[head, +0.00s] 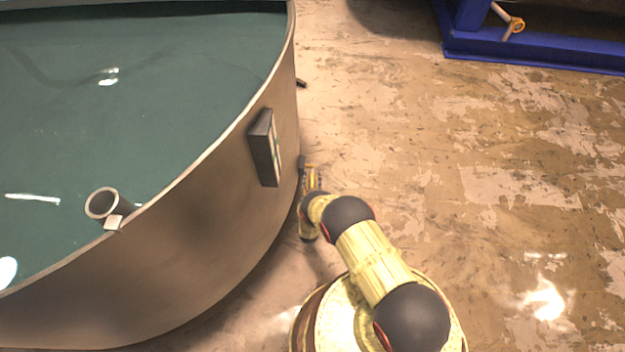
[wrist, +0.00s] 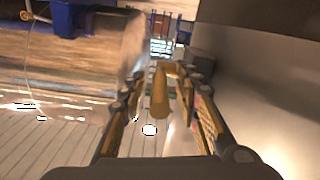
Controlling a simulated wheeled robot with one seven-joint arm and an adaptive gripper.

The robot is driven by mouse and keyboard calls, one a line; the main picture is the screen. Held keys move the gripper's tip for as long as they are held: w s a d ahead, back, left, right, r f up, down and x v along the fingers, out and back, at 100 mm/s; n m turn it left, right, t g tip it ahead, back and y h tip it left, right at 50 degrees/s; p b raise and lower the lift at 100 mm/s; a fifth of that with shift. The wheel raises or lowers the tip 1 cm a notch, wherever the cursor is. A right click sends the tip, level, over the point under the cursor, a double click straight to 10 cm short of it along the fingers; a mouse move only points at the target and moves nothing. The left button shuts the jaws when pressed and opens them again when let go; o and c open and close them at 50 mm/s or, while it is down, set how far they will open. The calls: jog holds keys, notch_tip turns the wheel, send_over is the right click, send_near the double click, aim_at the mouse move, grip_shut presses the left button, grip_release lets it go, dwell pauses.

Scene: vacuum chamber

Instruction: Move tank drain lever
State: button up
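The large round metal tank (head: 215,215) holds dark green liquid and fills the left of the head view; its wall (wrist: 275,70) is on the right in the wrist view. An orange-brown bar (wrist: 160,95), which looks like the drain lever, lies between the two fingers of my gripper (wrist: 168,76). The fingers are apart, with gaps on both sides of the bar; I cannot see them touching it. In the head view my gripper (head: 311,177) is beside the tank wall, below the rim, and its fingertips are partly hidden. The lever cannot be made out there.
A grey box (head: 264,148) is fixed to the tank's outer wall near my gripper. A small dark stub (head: 301,83) shows beside the wall farther back. A blue frame (head: 540,52) stands at the back right. The worn floor (head: 480,180) right of my arm is clear.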

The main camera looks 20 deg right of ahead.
jog(key=c, duration=0.7)
grip_shut()
